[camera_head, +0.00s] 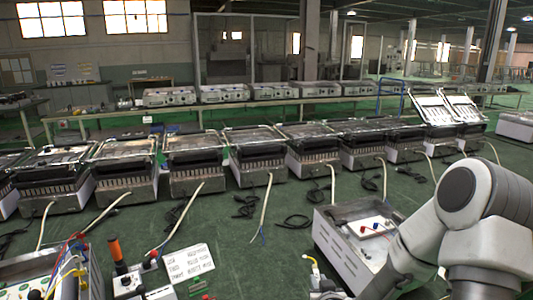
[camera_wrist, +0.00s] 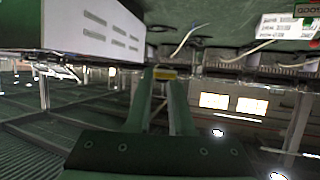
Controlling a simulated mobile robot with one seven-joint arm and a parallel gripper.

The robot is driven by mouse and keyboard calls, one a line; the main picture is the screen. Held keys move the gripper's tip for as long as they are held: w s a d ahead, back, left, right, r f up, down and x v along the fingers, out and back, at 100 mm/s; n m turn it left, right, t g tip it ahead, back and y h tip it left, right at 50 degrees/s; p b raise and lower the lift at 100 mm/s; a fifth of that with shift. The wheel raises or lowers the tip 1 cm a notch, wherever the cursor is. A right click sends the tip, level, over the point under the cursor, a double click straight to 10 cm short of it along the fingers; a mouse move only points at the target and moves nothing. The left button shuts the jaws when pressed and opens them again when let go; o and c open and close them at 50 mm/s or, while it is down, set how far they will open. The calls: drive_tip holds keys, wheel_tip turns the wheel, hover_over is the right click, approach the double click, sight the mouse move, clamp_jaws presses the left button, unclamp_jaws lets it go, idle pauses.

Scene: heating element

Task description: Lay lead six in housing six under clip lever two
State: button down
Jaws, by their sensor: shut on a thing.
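My gripper (camera_wrist: 163,80) shows in the wrist view, with its two long fingers closed on a small yellow piece (camera_wrist: 165,73) at their tips. In the head view my gripper is mostly cut off at the bottom edge, and a yellow-and-white end (camera_head: 313,265) stands up beside it. I cannot tell whether this is lead six. A row of metal housings (camera_head: 255,160) crosses the head view, several with a pale lead (camera_head: 266,205) running to the floor. Two raised panels (camera_head: 447,110) stand at the right; I cannot tell which housing is six or which is clip lever two.
An open metal housing (camera_head: 350,255) stands close in front, beside my arm, with a white box (camera_head: 372,228) in it. At the lower left are another open unit (camera_head: 45,280), an orange-handled tool (camera_head: 116,252) and a printed sign (camera_head: 187,262).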

wheel_tip(320, 180, up, 10)
drive_tip(key=p, duration=0.7)
drive_tip(key=shift+f, duration=0.25)
drive_tip(key=shift+w+d, duration=0.1)
drive_tip(key=shift+w, duration=0.05)
